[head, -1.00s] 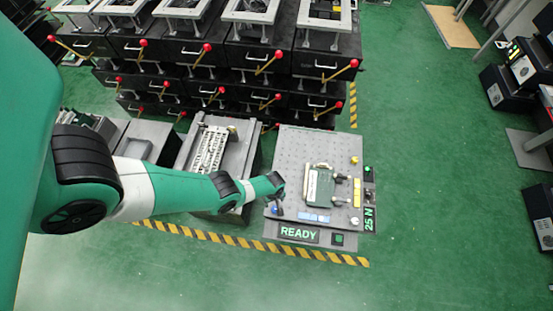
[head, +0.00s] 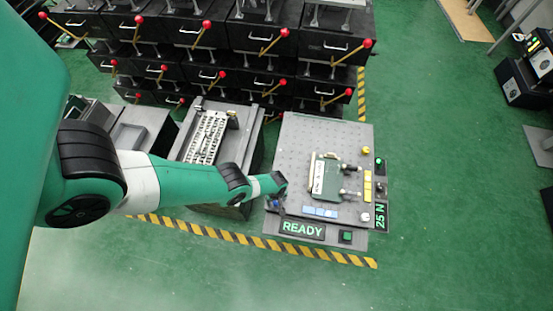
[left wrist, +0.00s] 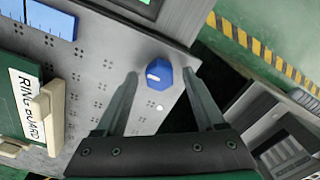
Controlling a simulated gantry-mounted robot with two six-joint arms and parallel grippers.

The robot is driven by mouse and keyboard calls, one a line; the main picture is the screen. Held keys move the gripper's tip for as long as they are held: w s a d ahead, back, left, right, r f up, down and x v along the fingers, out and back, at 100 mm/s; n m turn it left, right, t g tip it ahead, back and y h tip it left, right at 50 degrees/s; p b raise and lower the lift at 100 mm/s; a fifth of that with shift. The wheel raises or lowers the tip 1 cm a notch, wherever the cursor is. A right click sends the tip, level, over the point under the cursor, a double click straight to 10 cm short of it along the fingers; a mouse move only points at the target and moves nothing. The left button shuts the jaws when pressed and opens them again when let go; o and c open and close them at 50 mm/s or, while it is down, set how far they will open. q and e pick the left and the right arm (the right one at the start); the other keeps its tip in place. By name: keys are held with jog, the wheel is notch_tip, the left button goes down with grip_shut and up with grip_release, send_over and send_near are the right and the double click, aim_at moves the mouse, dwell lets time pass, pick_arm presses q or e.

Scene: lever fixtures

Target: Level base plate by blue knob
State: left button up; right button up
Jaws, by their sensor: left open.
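The grey base plate (head: 300,135) is dotted with small holes and stands right of centre in the head view. The blue knob (left wrist: 154,76), with a white mark, sits near a corner of the plate in the left wrist view. My left gripper (left wrist: 160,84) is open, with its two fingers pointing toward the knob, one to each side of it in the picture; contact cannot be told. In the head view my left wrist hangs over the plate's front left corner and largely hides the knob. My right gripper is not in view.
A green block labelled RING GUARD (left wrist: 30,105) is mounted on the plate. A READY display (head: 302,229) is at its front and a 25 N display (head: 381,216) at its right. A grey fixture (head: 208,140) stands left, lever boxes (head: 245,85) behind.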

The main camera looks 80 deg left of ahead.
pick_arm(q)
grip_shut()
dwell(0.3)
jog(key=shift+m, duration=0.4)
